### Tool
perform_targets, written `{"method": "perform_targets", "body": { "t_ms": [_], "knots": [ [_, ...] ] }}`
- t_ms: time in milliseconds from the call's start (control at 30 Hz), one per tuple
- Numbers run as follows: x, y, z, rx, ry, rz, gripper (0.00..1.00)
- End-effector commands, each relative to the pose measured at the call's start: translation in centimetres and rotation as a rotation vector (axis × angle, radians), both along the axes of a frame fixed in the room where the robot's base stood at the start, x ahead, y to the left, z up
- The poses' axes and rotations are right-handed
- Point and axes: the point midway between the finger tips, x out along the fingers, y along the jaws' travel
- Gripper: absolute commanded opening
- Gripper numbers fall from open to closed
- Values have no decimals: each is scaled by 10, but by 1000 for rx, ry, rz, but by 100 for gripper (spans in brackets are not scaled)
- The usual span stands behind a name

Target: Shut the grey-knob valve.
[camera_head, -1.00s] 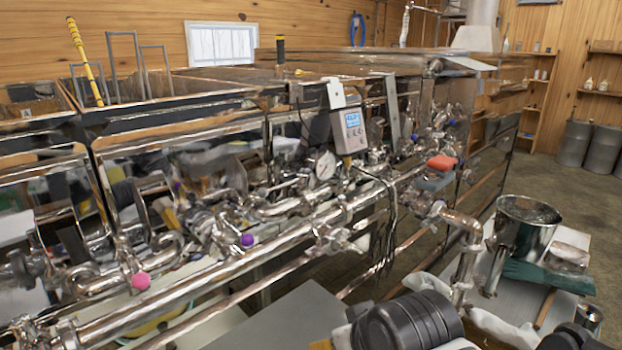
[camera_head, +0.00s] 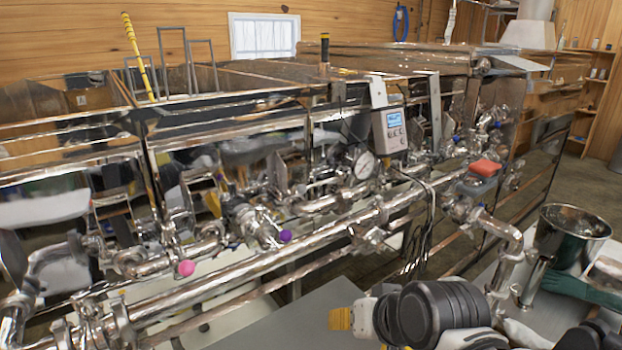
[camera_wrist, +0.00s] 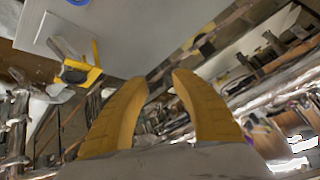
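I cannot pick out a grey knob for certain among the shiny metal fittings. A bare metal fitting (camera_head: 362,238) stands on the long front pipe, but its knob colour is unclear. Other valves carry a pink knob (camera_head: 186,267) and a purple knob (camera_head: 285,236). My gripper (camera_head: 341,318) is at the bottom of the head view, in front of and apart from the pipes. In the wrist view, my gripper (camera_wrist: 160,82) has its two yellow fingers spread with nothing between them.
A red and grey block (camera_head: 485,168) sits by the right-hand pipes. A display box (camera_head: 389,130) and a round gauge (camera_head: 363,164) are above the pipe. A steel pot (camera_head: 570,235) stands at right. A grey tabletop (camera_head: 270,322) lies below the pipes.

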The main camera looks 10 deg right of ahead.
Motion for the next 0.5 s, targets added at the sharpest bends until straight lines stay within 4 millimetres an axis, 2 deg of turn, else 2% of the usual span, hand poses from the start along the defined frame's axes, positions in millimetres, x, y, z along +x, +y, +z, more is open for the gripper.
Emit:
{"method": "perform_targets", "body": {
  "t_ms": [33,133,233,400,500],
  "knots": [
    [20,7,25,114,-20,-52,31],
    [64,21,61,405,-68,-181,31],
    [102,23,95,688,-109,-304,31],
    [143,10,134,1037,-154,-450,31],
    [157,0,149,1182,-169,-507,31]
  ]
}}
